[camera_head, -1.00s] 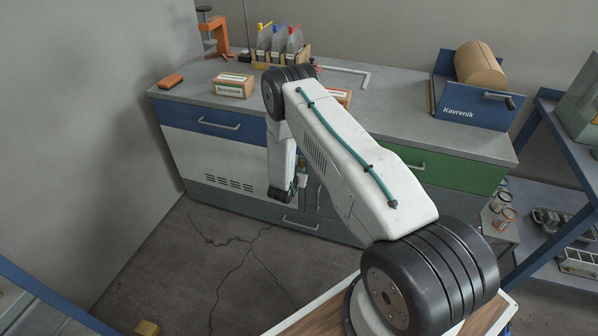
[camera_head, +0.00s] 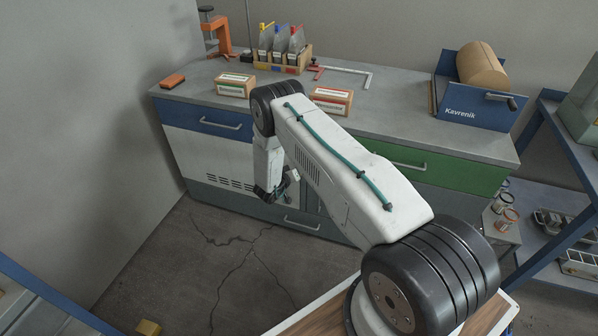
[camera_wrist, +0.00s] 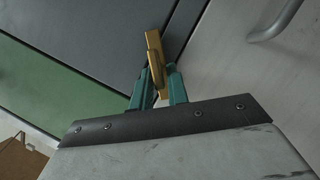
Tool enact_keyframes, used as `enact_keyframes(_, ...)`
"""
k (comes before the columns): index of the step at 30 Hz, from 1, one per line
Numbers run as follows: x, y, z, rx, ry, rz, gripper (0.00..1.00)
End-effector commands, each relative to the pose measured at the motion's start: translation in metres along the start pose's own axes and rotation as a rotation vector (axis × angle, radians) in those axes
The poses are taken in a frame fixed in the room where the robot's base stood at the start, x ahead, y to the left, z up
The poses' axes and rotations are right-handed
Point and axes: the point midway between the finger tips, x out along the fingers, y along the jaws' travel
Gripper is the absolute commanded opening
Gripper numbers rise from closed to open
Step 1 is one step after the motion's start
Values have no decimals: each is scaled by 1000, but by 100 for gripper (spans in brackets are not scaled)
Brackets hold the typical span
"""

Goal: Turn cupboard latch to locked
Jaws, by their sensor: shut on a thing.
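The brass cupboard latch (camera_wrist: 155,52) is a small bar at the seam between a dark grey door (camera_wrist: 100,35) and a pale door (camera_wrist: 235,75) in the wrist view. It lies at a slant to the seam. My gripper (camera_wrist: 158,82) has its two teal fingers on either side of the bar, shut on it. The lower end of the bar shows between the fingers.
A door handle (camera_wrist: 275,20) stands out near the gripper.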

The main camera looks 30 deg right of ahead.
Motion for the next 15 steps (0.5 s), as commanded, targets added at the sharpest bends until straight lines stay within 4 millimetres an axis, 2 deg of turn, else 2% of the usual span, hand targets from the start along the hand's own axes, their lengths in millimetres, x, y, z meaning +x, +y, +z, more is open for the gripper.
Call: enact_keyframes(15,0,-9,3,-453,2,187,0)
